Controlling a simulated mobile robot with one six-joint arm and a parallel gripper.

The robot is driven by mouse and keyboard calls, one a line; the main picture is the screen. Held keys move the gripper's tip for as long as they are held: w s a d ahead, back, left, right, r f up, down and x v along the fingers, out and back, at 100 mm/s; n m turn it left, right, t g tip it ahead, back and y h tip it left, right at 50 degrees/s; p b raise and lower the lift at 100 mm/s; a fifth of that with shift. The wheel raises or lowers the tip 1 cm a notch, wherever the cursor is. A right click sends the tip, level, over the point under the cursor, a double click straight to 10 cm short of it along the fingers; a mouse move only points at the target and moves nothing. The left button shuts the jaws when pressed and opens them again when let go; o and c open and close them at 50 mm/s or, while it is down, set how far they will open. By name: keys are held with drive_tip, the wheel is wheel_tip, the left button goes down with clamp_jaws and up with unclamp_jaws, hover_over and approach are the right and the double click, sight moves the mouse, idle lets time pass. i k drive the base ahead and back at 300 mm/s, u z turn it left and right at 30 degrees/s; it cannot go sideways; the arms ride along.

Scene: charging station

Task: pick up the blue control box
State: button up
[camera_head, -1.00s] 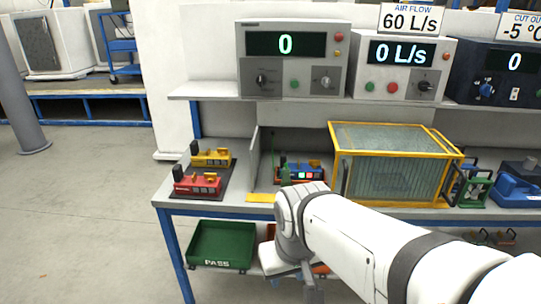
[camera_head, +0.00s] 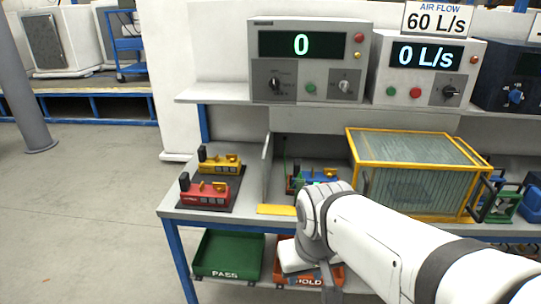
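The blue control box (camera_head: 325,175) sits on the bench in the bay behind my arm, left of the yellow-framed glass case. A reddish edge shows at its left, and my wrist hides its lower front. My arm reaches in from the lower right. What looks like my gripper (camera_head: 331,284) hangs below the wrist, in front of the bench edge and lower than the box, apart from it. Its fingers are not clear, so I cannot tell whether it is open or shut.
A yellow box (camera_head: 219,164) and a red box (camera_head: 205,194) stand on a dark mat at left. The yellow-framed case (camera_head: 415,180) is close on the right. A shelf with instruments (camera_head: 310,60) overhangs. Below are a green PASS bin (camera_head: 229,255) and a red HOLD bin (camera_head: 338,274).

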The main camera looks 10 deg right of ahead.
sight(312, 178)
drive_tip(key=i, duration=1.25)
drive_tip(key=z, duration=0.05)
